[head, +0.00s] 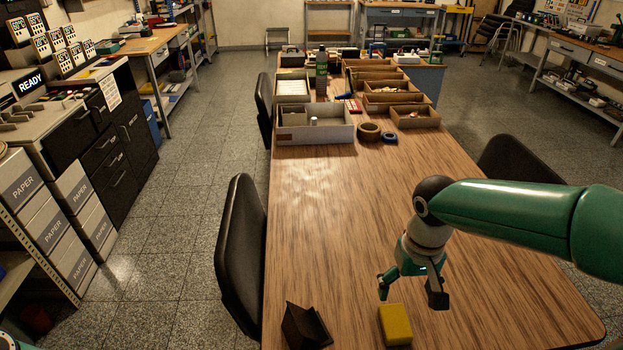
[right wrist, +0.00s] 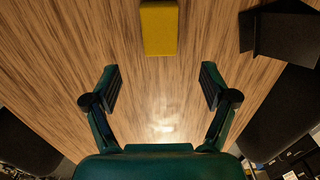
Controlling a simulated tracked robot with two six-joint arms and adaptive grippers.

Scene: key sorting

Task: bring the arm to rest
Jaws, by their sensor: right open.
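My right gripper (head: 411,291) is open and empty above the wooden table (head: 330,220), with its fingers pointing down. In the right wrist view the two fingers (right wrist: 160,88) stand wide apart with bare wood between them. A yellow block (head: 395,325) lies on the table just below and in front of the gripper. It also shows in the right wrist view (right wrist: 159,28), beyond the fingertips and touching neither. My left gripper is not in view.
A dark angled stand (head: 306,327) is on the table left of the yellow block. Cardboard trays (head: 314,131), a brown tape roll (head: 369,131) and a blue roll (head: 389,138) are at the far end. Black chairs (head: 240,245) flank the table. The table's middle is clear.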

